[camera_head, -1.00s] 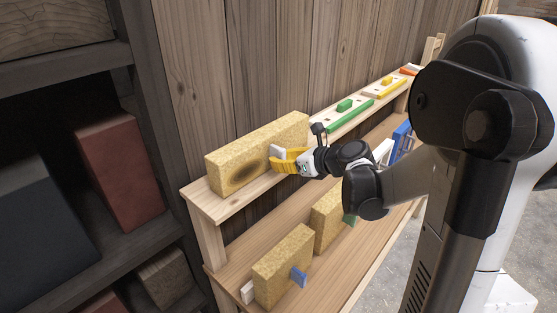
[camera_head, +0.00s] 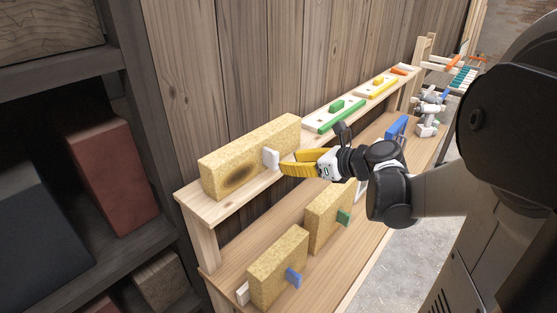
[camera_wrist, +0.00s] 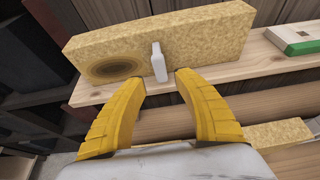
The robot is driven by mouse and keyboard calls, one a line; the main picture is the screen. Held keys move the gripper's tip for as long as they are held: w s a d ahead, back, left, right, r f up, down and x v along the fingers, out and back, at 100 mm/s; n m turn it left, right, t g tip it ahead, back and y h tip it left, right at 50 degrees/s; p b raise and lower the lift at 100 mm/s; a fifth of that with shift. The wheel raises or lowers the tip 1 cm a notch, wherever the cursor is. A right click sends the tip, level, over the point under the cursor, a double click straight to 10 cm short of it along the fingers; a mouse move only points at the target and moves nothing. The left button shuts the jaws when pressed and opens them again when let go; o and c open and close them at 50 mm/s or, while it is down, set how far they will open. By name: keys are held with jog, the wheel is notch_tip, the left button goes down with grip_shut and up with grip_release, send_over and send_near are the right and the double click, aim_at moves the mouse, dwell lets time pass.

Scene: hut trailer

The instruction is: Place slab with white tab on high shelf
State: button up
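The slab (camera_head: 236,163) is a long speckled yellow block with a dark oval patch, standing on edge on the high shelf (camera_head: 197,203). Its white tab (camera_head: 271,159) sticks out from the front face. The slab also shows in the wrist view (camera_wrist: 200,38), with the white tab (camera_wrist: 159,62) near its middle. My gripper (camera_head: 284,168) has yellow fingers and is just in front of the tab, to its right in the head view. In the wrist view the fingers (camera_wrist: 160,78) are spread apart and empty, with a gap between them and the tab.
On the lower shelf (camera_head: 226,268) stand a slab with a blue tab (camera_head: 278,268) and one with a green tab (camera_head: 328,215). Green (camera_head: 334,115) and yellow (camera_head: 378,87) pieces lie farther along the high shelf. A dark rack (camera_head: 122,130) stands at left.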

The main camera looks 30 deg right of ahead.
jog(key=s+a+f+n+g+h, duration=0.1)
jog(key=s+a+n, duration=0.6)
jog(key=n, duration=0.8)
jog(key=s+a+f+n+g+h, duration=0.2)
jog(key=s+a+n+g+h, duration=0.2)
jog(key=n, duration=1.2)
jog(key=s+a, duration=0.3)
jog(key=s, duration=0.3)
jog(key=shift+s+a+n, duration=0.15)
jog(key=shift+s+n, duration=0.15)
jog(key=shift+s, duration=0.05)
notch_tip(320, 180, down, 19)
jog(key=b, duration=1.8)
jog(key=shift+b, duration=0.3)
jog(key=shift+r, duration=0.1)
